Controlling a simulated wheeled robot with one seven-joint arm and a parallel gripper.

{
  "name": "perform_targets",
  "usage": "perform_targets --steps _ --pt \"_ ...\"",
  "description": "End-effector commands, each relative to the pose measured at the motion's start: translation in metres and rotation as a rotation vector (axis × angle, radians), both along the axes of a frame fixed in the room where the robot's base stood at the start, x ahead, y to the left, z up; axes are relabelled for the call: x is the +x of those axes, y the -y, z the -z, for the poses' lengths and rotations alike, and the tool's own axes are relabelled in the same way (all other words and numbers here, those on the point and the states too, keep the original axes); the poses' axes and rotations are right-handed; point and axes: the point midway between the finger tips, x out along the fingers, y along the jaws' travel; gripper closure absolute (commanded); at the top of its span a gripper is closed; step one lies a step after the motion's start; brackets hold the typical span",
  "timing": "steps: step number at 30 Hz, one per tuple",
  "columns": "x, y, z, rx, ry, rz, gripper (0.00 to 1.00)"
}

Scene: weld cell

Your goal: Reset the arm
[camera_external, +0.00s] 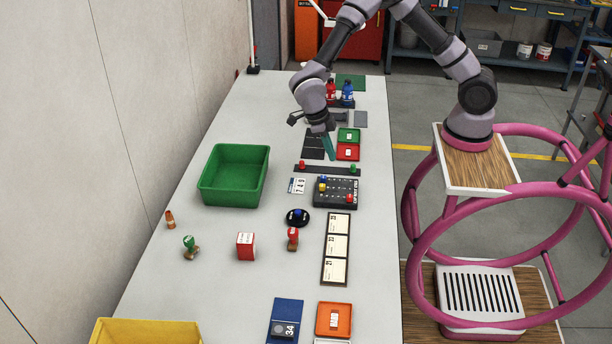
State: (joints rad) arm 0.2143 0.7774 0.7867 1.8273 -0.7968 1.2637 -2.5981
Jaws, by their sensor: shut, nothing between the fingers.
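My gripper (328,146) hangs from the bent arm over the far half of the long pale table (185,262). It points down, with its teal fingers shut and empty. Its tip is just left of the small red tray (348,152) and the green tray (349,135). Whether the fingertips touch anything below cannot be told. My arm arches up from its base at the right, and its top is cut off by the upper frame edge.
A green bin (235,174) stands left of my gripper. A black pegboard (336,192) and a dark rail (327,169) lie nearer. Red and blue bottles (347,93) stand behind. Stamps, a red-white cube (246,246) and a yellow bin (147,331) are nearer. A wall runs along the left.

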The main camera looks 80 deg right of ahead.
Motion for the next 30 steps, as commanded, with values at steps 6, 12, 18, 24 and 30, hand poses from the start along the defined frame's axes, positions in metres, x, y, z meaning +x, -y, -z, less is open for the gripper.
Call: perform_targets --steps 6,12,18,24,30 --pt "-0.016 0.035 -0.065 -0.185 0.14 0.483 1.0" --pt "-0.043 0.068 -0.127 -0.276 0.276 1.052 1.0" --pt "-0.078 0.096 -0.185 -0.245 0.365 1.656 1.0" --pt "-0.122 0.12 -0.234 -0.088 0.329 2.274 1.0" --pt "-0.168 0.138 -0.27 0.171 0.085 2.838 1.0"
